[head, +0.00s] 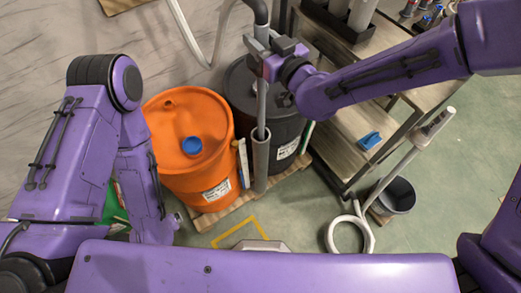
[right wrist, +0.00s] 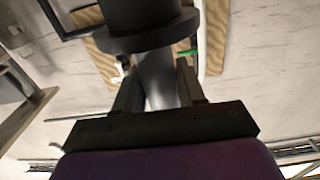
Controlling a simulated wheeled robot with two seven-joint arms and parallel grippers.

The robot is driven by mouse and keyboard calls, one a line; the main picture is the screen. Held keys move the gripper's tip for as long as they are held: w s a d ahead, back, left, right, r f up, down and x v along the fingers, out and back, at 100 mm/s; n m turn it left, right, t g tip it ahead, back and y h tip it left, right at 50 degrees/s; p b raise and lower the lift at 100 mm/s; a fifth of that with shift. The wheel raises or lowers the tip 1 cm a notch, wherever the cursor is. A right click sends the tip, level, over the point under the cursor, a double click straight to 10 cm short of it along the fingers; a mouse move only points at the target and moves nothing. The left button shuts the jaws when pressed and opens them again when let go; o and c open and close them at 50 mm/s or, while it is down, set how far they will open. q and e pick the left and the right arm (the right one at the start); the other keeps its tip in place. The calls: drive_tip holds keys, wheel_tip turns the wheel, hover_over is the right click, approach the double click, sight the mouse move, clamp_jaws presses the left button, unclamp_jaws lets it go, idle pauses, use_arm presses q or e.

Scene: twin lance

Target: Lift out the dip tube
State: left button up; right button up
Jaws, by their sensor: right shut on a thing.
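The dip tube (head: 261,105) is a long, slim grey tube standing nearly upright, with a dark hose or handle part (head: 261,12) at its top. My right gripper (head: 263,58) is shut on its upper part. The right wrist view shows the tube (right wrist: 158,85) between the two fingers (right wrist: 160,92), below a wide dark collar (right wrist: 150,30). The tube's lower end reaches the mouth of a grey upright sleeve (head: 261,165) in front of the drums; its tip is hidden. My left arm is at the left; its gripper does not show.
An orange drum (head: 185,135) with a blue cap (head: 192,146) and a black drum (head: 285,125) stand on a wooden pallet (head: 225,214).

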sight(261, 0)
wheel_tip(261, 0, up, 11)
drive_tip(key=p, duration=0.7)
drive_tip(key=shift+p, duration=0.4)
